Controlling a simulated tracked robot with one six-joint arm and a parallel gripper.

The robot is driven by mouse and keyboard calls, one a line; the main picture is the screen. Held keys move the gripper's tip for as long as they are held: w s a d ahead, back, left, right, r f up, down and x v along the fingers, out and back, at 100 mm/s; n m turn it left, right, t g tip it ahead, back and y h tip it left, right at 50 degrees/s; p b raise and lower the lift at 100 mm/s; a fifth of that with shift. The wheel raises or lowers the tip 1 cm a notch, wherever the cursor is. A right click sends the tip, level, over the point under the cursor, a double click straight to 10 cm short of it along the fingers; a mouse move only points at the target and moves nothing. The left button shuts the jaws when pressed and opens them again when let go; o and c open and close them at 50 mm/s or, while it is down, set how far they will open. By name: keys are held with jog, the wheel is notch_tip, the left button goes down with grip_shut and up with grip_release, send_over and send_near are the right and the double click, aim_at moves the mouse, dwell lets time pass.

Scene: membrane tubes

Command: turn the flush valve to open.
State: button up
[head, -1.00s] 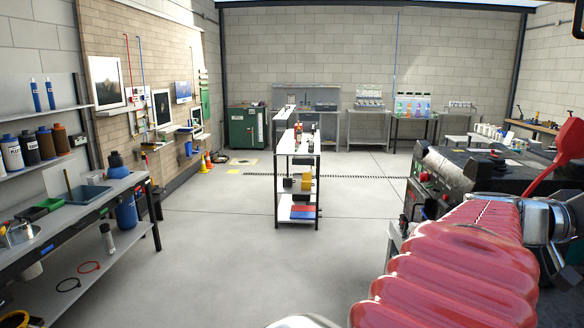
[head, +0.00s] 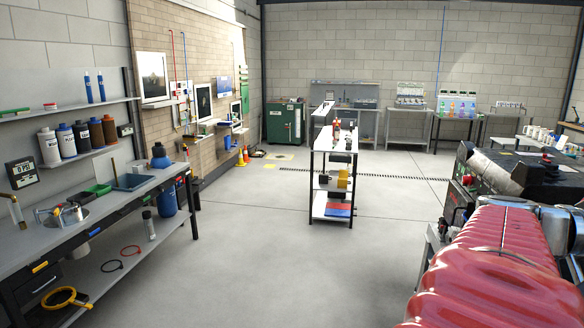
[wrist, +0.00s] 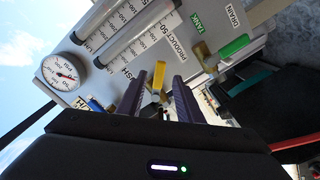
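In the wrist view, my gripper (wrist: 160,76) is open, its two dark purple fingers apart. A yellow lever (wrist: 158,76) shows in the gap between the fingertips; I cannot tell whether either finger touches it. A label ending in "SH" (wrist: 120,74) is printed on the grey panel (wrist: 182,56) just left of the lever, partly covered by the left finger. This is likely the flush valve's handle, but its body is hidden. A green lever (wrist: 235,46) sits to the right near the labels "TANK" and "DRAIN". The head view does not show the panel or my fingers.
A round gauge (wrist: 63,71) and two clear graduated tubes (wrist: 130,35) are on the panel. In the head view, a workbench (head: 150,185) runs along the left, a shelved cart (head: 335,145) stands mid-room, and the floor (head: 255,250) between is clear. Dark equipment (head: 520,170) stands at right.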

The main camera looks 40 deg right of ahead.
jog(key=shift+v, duration=1.1)
